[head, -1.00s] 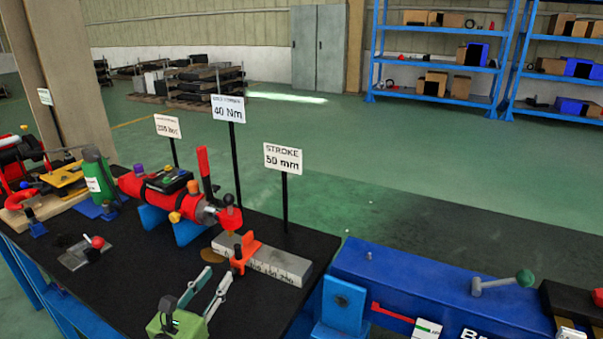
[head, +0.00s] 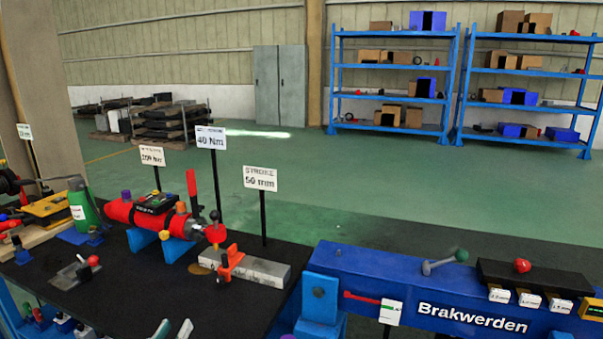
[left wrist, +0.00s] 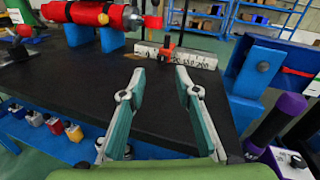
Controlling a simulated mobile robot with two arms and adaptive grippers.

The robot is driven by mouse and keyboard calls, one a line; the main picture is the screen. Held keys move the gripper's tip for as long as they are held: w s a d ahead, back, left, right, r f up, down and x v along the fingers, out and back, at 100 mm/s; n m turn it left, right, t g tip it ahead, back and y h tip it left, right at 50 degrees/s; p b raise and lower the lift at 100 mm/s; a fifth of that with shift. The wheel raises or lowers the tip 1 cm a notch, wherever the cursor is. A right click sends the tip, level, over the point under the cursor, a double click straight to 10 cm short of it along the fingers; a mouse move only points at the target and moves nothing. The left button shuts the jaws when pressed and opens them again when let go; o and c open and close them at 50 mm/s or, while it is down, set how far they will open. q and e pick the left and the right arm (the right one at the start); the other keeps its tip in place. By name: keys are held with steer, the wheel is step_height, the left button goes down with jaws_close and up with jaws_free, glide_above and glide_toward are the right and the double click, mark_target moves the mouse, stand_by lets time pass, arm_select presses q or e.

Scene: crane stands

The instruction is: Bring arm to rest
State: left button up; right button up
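My left gripper (head: 172,330) shows only by its two pale fingertips at the bottom edge of the head view. In the left wrist view, the left gripper (left wrist: 160,76) has its green and grey fingers spread apart with nothing between them. It points over the black table top (left wrist: 80,105), towards a grey metal bar (left wrist: 190,57) with an orange clamp at the table's far side. The bar (head: 262,269) also shows in the head view, beyond the fingertips. My right gripper is not in view.
A red cylinder (head: 140,213) on blue supports stands on the table, with sign posts behind. A blue Brakwerden bench (head: 400,285) stands on the right. Blue shelves (head: 395,98) and a grey cabinet (head: 280,87) are far back. The green floor between is clear.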

arm_select(q)
steer(key=shift+a+f+n+y, duration=0.1)
steer(key=shift+f+n+y, duration=0.25)
steer(key=shift+n, duration=0.55)
steer(key=s+a+f+n+g+y, duration=0.15)
steer(key=s+f+n+g, duration=0.35)
steer(key=n, duration=0.5)
steer(key=s+d+f+n+g+y, duration=0.1)
steer(key=s+f+n+g+y, duration=0.15)
steer(key=s+f+n, duration=0.6)
steer(key=s+d+f+n+g+h, duration=0.2)
steer(key=s+d+n+g, duration=0.15)
steer(key=s+n, duration=0.35)
steer(key=s+d+f+n+g+h, duration=0.1)
steer(key=s+d+n+g, duration=0.2)
steer(key=s+d+n, duration=0.5)
steer(key=s+a+f+m+g, duration=0.1)
steer(key=s+a+f, duration=0.1)
steer(key=f, duration=1.1)
steer(key=s+a+f+m+g, duration=0.1)
steer(key=s+a+f+m, duration=0.1)
steer(key=f, duration=1.1)
steer(key=s+a+f+p, duration=0.1)
steer(key=s+a+f, duration=0.1)
steer(key=s+f, duration=1.3)
steer(key=shift+s+a+g, duration=0.25)
steer(key=shift+s+g, duration=0.15)
steer(key=shift+s, duration=0.35)
steer(key=shift+o, duration=0.3)
